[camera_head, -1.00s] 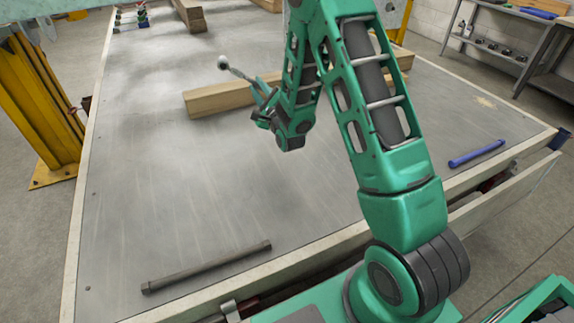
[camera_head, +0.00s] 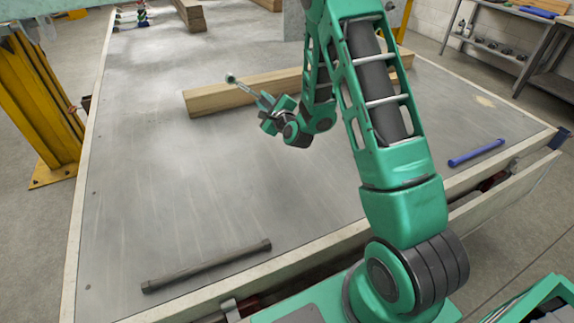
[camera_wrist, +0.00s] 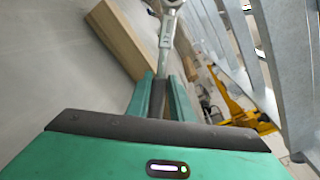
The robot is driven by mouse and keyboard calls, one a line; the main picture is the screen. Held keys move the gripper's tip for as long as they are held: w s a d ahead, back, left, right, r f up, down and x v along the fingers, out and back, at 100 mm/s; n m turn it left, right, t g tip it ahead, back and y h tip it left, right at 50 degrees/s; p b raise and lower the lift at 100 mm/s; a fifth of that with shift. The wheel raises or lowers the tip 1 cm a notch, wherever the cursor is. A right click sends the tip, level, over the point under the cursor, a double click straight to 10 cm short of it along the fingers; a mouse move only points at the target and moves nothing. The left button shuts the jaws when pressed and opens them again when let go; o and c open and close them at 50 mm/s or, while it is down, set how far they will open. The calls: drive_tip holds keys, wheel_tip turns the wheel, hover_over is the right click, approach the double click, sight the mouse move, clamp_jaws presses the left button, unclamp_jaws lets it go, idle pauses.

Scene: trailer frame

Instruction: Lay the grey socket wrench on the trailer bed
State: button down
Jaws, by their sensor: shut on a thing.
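The grey socket wrench (camera_head: 238,84) is in my gripper, and its round head points up and to the left in the head view. It also shows in the wrist view (camera_wrist: 168,38), reaching away from between the fingers. My gripper (camera_head: 266,101) is shut on its handle, above the trailer bed and in front of a long wooden beam. In the wrist view the fingers of my gripper (camera_wrist: 163,95) are on both sides of the handle. The grey trailer bed (camera_head: 150,200) lies below; the wrench appears clear of it.
The wooden beam (camera_head: 215,97) lies across the bed behind my gripper. A dark grey bar (camera_head: 205,267) lies at the front, and a blue bar (camera_head: 477,153) at the right. The bed's left and middle are clear. A yellow stand (camera_head: 40,110) is at the left.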

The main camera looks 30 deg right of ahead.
drive_tip(key=shift+s+d+f+g, duration=0.25)
drive_tip(key=shift+s+f+g, duration=0.1)
drive_tip(key=shift+f+g, duration=0.1)
drive_tip(key=s+a+f+n+g+y, duration=0.25)
drive_tip(key=s+f+g+y, duration=0.3)
drive_tip(key=s+g, duration=0.4)
drive_tip(key=s+a+r+n+g+h, duration=0.15)
drive_tip(key=s+n+g, duration=0.5)
drive_tip(key=s, duration=1.25)
drive_tip(key=shift+m, duration=0.5)
drive_tip(key=shift+w+a+f, duration=0.1)
drive_tip(key=shift+a+f, duration=0.1)
drive_tip(key=shift+f, duration=1.35)
drive_tip(key=shift+a+f, duration=0.15)
drive_tip(key=shift+f, duration=1.35)
drive_tip(key=shift+f, duration=1.3)
drive_tip(key=c, duration=0.8)
unclamp_jaws()
drive_tip(key=shift+o, duration=0.2)
drive_tip(key=o, duration=0.6)
drive_tip(key=shift+c, duration=0.2)
